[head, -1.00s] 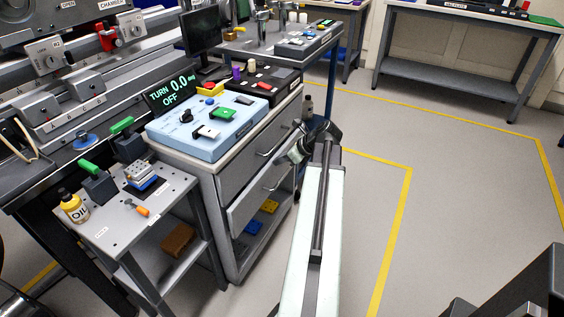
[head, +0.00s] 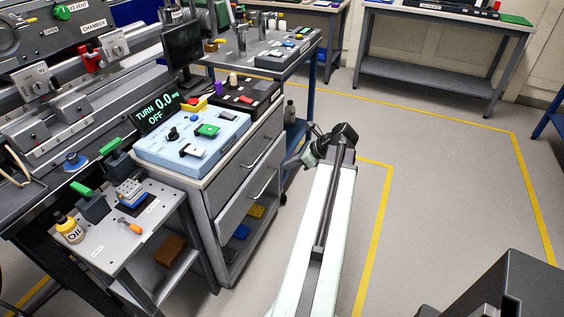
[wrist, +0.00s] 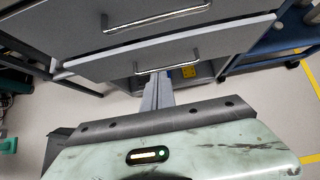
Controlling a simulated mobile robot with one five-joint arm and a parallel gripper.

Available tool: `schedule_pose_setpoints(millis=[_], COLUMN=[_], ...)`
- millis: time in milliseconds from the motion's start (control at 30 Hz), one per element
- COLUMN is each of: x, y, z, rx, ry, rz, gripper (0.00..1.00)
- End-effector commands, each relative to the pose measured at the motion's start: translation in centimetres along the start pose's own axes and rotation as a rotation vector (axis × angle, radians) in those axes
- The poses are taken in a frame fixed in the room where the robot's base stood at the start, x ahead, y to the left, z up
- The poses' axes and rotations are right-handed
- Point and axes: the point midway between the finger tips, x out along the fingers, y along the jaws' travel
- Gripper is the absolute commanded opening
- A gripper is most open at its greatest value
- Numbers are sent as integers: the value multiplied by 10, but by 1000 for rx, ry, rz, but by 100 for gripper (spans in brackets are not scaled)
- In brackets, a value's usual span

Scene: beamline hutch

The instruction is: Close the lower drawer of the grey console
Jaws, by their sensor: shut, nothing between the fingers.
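The grey console (head: 205,222) stands left of my arm in the head view. Its upper drawer (head: 238,172) looks flush. The lower drawer (head: 236,212) sticks out a little, and its front also shows in the wrist view (wrist: 100,70) with a bar handle (wrist: 166,65). My gripper (head: 290,163) is shut and empty. It is to the right of the lower drawer's front in the head view. In the wrist view my gripper (wrist: 160,78) points at the drawer, its tips near the front's lower edge below the handle. I cannot tell whether they touch it.
An open shelf under the drawers holds yellow and blue pieces (head: 256,211). A light-blue control box (head: 190,140) stands on the console. A small side table (head: 110,235) is at its left, a blue-legged table (head: 312,60) behind. Floor to the right is clear, with yellow lines.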

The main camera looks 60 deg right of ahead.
Motion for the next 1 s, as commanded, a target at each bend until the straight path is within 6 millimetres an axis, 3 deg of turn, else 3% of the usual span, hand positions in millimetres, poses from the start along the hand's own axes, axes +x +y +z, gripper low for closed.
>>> schedule_pose_setpoints(millis=[267, 767, 833, 1000], x=[6, 108, 112, 125], y=[-1, -1, -1, -1], z=[-2, -5, 11, 25], rx=[5, 3, 3, 3], ry=[0, -1, -1, 0], rz=[-5, -3, -2, -3], gripper=[0, 0, 0, 0])
